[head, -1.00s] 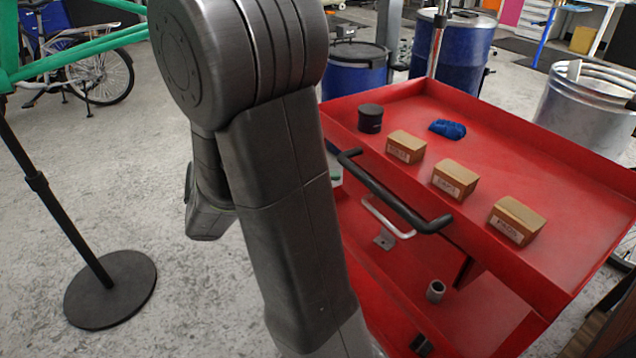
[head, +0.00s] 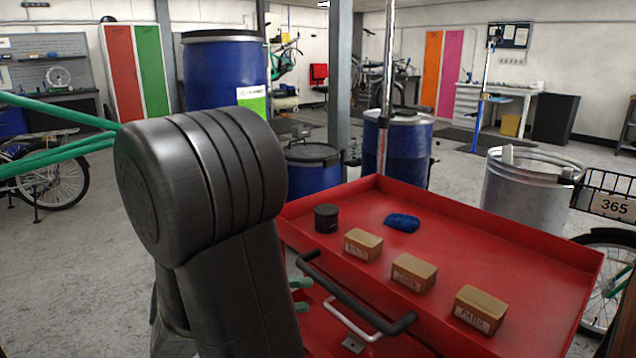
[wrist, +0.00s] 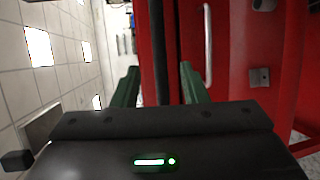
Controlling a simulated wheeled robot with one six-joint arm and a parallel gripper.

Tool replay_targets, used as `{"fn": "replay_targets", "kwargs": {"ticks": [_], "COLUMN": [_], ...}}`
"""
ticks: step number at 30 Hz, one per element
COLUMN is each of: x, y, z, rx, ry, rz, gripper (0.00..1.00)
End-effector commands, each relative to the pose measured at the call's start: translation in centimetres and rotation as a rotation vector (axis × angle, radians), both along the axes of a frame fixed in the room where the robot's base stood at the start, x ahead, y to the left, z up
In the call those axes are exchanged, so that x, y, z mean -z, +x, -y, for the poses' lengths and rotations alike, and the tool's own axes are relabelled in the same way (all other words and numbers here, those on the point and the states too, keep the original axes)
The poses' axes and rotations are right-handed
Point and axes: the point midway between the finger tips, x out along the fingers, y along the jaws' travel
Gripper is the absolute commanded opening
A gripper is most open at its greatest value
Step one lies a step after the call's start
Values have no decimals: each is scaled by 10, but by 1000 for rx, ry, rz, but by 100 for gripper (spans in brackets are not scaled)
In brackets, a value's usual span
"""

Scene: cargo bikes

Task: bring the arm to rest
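My dark grey arm fills the left middle of the head view. My gripper (head: 301,295) shows there only as two green fingertips past the arm, close to the near left side of the red tool cart (head: 480,225). In the wrist view my gripper (wrist: 158,85) has its two green fingers apart, with nothing seen held between them. The red cart (wrist: 245,90) stands beyond the fingers in that view. A black bar handle (head: 350,293) runs along the cart's near edge, right of the fingertips. Whether the fingers touch the cart cannot be told.
On the cart top are a black tin (head: 326,218), a blue cloth (head: 402,222) and three small boxes (head: 413,272). A silver handle (head: 352,318) sits below the black bar. Blue drums (head: 224,75) and a metal bin (head: 535,200) stand behind.

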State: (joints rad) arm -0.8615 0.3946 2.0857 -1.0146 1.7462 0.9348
Motion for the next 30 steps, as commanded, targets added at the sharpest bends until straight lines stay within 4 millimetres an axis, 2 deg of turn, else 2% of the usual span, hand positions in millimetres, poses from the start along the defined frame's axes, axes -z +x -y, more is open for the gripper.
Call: {"fn": "replay_targets", "kwargs": {"ticks": [6, 18, 24, 30], "x": [7, 15, 18, 18], "y": [9, 23, 29, 31], "z": [31, 76, 91, 98], "rx": [5, 5, 3, 1], "ry": [0, 0, 1, -2], "rz": [1, 1, 3, 1], "gripper": [40, 40, 40, 40]}}
